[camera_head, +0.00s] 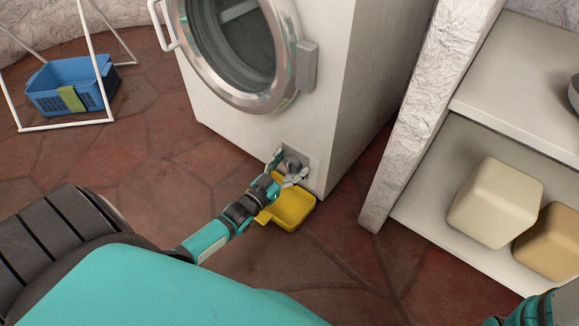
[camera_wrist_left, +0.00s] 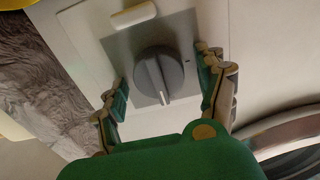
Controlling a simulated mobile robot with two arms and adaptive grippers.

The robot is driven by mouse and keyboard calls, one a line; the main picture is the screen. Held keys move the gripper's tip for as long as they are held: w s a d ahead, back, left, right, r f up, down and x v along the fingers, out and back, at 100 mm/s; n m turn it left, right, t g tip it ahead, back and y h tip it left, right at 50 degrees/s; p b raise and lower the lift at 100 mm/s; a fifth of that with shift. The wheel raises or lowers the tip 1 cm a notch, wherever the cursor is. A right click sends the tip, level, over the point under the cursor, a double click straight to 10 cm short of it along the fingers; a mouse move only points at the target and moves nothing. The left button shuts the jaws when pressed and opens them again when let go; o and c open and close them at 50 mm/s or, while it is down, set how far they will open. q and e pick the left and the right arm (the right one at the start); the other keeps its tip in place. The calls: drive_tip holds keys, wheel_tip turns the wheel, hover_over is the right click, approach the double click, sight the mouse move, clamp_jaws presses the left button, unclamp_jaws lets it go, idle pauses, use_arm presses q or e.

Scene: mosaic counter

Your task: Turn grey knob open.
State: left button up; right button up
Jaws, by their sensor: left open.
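The grey knob (camera_head: 292,163) is on a small panel low on the front of the white washing machine (camera_head: 355,70). In the left wrist view the round grey knob (camera_wrist_left: 160,76) sits on a grey square plate, with a pale pointer line toward the bottom of the picture. My left gripper (camera_head: 287,168) is open in front of the knob. In the wrist view its fingers (camera_wrist_left: 164,80) stand on either side of the knob, with gaps visible between them and it. Part of my right arm (camera_head: 540,312) shows at the lower right; its gripper is out of view.
A yellow tray (camera_head: 293,207) lies on the red tiled floor under the knob. A white shelf unit (camera_head: 440,215) with a cream block (camera_head: 495,203) and a tan block (camera_head: 552,243) stands at the right. A blue basket (camera_head: 70,85) is at the far left.

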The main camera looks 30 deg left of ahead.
use_arm(q)
drive_tip(key=c, duration=1.1)
drive_tip(key=shift+c, duration=0.2)
